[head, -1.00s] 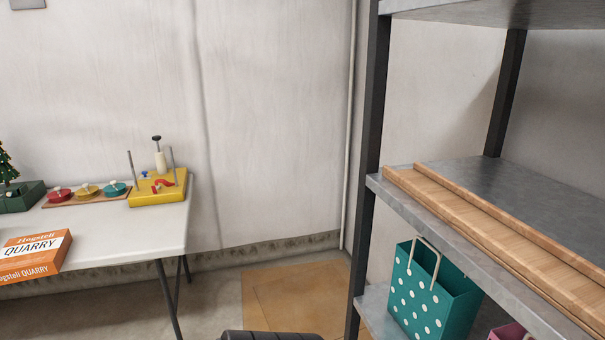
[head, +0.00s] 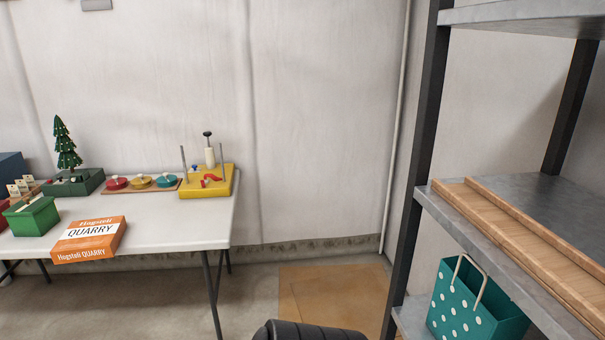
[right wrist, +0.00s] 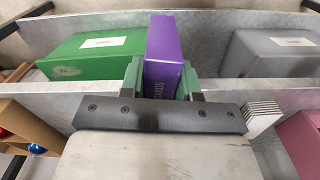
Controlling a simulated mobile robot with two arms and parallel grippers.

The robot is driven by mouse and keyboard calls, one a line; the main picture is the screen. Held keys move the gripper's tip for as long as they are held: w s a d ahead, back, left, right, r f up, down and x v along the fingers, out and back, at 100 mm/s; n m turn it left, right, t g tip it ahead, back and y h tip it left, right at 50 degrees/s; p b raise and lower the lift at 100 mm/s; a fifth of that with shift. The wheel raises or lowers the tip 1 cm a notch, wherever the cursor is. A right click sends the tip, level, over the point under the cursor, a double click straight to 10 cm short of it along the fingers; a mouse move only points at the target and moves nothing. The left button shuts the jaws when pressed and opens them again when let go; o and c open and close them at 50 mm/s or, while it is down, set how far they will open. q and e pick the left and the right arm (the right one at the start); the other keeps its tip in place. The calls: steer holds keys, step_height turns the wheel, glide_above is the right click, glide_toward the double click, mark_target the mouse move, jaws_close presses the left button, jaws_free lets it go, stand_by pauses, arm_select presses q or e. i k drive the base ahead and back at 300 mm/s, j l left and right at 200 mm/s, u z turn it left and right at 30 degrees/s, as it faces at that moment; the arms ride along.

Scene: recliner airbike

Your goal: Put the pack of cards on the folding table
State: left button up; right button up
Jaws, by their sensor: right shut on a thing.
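The pack of cards (right wrist: 164,58) is a purple box with "CARDS" on its side, in the right wrist view. My right gripper (right wrist: 161,82) is shut on it, with a green-padded finger on each side. In the wrist view the pack is in front of a grey metal shelf; I cannot tell whether it touches the shelf. The white folding table (head: 178,230) stands at the left in the head view. Neither the pack nor either gripper shows in the head view.
An orange QUARRY box (head: 90,240), a green box (head: 32,217) and a yellow toy (head: 207,182) are on the table. The table's right front is bare. A metal rack (head: 411,200) stands at right. Green (right wrist: 95,52) and grey (right wrist: 272,52) boxes flank the pack.

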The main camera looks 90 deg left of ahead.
mark_target(187, 221)
steer(key=j+u, duration=1.2)
steer(key=i+j+u, duration=0.15)
steer(key=j+u, duration=0.3)
steer(key=i+j+u, duration=0.2)
steer(key=u, duration=0.3)
steer(key=i+j+u, duration=0.25)
steer(key=u, duration=0.2)
steer(key=i+j+u, duration=0.15)
steer(key=i+u, duration=0.15)
steer(key=u, duration=0.2)
steer(key=i+u, duration=0.25)
steer(key=u, duration=0.25)
steer(key=l+u, duration=0.85)
steer(key=k+l+u, duration=0.15)
steer(key=u, duration=0.25)
